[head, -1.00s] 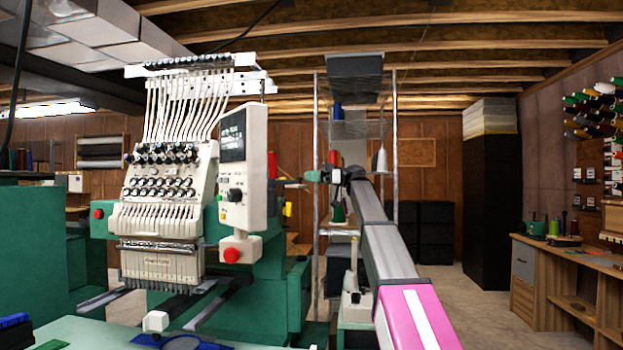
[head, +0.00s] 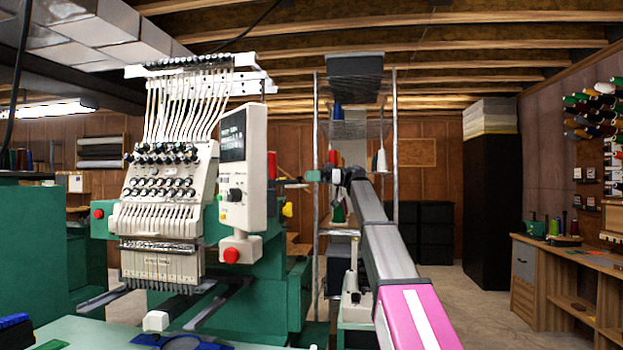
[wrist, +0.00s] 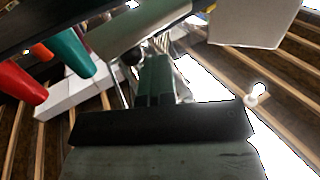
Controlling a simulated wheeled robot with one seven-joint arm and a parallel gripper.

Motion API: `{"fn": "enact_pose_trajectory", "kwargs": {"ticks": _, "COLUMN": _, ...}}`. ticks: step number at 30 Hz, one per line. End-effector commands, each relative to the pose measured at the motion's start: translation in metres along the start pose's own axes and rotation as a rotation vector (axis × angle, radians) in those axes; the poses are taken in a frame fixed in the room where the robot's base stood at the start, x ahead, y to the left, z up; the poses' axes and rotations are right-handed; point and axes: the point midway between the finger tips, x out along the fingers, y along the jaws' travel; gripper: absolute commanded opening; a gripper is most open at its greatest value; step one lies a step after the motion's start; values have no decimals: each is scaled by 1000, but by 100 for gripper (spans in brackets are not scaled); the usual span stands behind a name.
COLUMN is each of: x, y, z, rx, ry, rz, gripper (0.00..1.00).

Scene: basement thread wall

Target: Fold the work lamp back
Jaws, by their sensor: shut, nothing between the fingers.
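My gripper (head: 313,176) is at the far end of my outstretched arm, right of the embroidery machine's control box and in front of a wire rack. In the wrist view my green fingers (wrist: 155,78) are together with nothing between them. I cannot pick out the work lamp with certainty in either view. A pale flat-sided piece (wrist: 255,22) at the top right of the wrist view, apart from the fingers, is cut by the frame edge; I cannot tell what it is.
The embroidery machine (head: 165,190) fills the left middle, with its control box (head: 243,165) near my gripper. The wire rack (head: 396,130) holds cones. Red (wrist: 25,85) and teal (wrist: 68,52) cones are close at left in the wrist view. Floor at right is clear before the bench (head: 560,265).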

Motion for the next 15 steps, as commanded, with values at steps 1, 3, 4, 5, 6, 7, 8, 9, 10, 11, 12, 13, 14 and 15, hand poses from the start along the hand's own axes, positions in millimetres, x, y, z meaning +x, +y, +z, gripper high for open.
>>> {"fn": "enact_pose_trajectory", "kwargs": {"ticks": 1, "x": 0, "y": 0, "z": 0, "rx": 0, "ry": 0, "rz": 0, "gripper": 0}}
{"fn": "enact_pose_trajectory", "kwargs": {"ticks": 3, "x": 0, "y": 0, "z": 0, "rx": 0, "ry": 0, "rz": 0, "gripper": 0}}
{"fn": "enact_pose_trajectory", "kwargs": {"ticks": 4, "x": 0, "y": 0, "z": 0, "rx": 0, "ry": 0, "rz": 0, "gripper": 0}}
{"fn": "enact_pose_trajectory", "kwargs": {"ticks": 5, "x": 0, "y": 0, "z": 0, "rx": 0, "ry": 0, "rz": 0, "gripper": 0}}
{"fn": "enact_pose_trajectory", "kwargs": {"ticks": 6, "x": 0, "y": 0, "z": 0, "rx": 0, "ry": 0, "rz": 0, "gripper": 0}}
{"fn": "enact_pose_trajectory", "kwargs": {"ticks": 7, "x": 0, "y": 0, "z": 0, "rx": 0, "ry": 0, "rz": 0, "gripper": 0}}
{"fn": "enact_pose_trajectory", "kwargs": {"ticks": 8, "x": 0, "y": 0, "z": 0, "rx": 0, "ry": 0, "rz": 0, "gripper": 0}}
{"fn": "enact_pose_trajectory", "kwargs": {"ticks": 9, "x": 0, "y": 0, "z": 0, "rx": 0, "ry": 0, "rz": 0, "gripper": 0}}
{"fn": "enact_pose_trajectory", "kwargs": {"ticks": 10, "x": 0, "y": 0, "z": 0, "rx": 0, "ry": 0, "rz": 0, "gripper": 1}}
{"fn": "enact_pose_trajectory", "kwargs": {"ticks": 11, "x": 0, "y": 0, "z": 0, "rx": 0, "ry": 0, "rz": 0, "gripper": 11}}
{"fn": "enact_pose_trajectory", "kwargs": {"ticks": 12, "x": 0, "y": 0, "z": 0, "rx": 0, "ry": 0, "rz": 0, "gripper": 24}}
{"fn": "enact_pose_trajectory", "kwargs": {"ticks": 13, "x": 0, "y": 0, "z": 0, "rx": 0, "ry": 0, "rz": 0, "gripper": 32}}
{"fn": "enact_pose_trajectory", "kwargs": {"ticks": 14, "x": 0, "y": 0, "z": 0, "rx": 0, "ry": 0, "rz": 0, "gripper": 32}}
{"fn": "enact_pose_trajectory", "kwargs": {"ticks": 15, "x": 0, "y": 0, "z": 0, "rx": 0, "ry": 0, "rz": 0, "gripper": 32}}
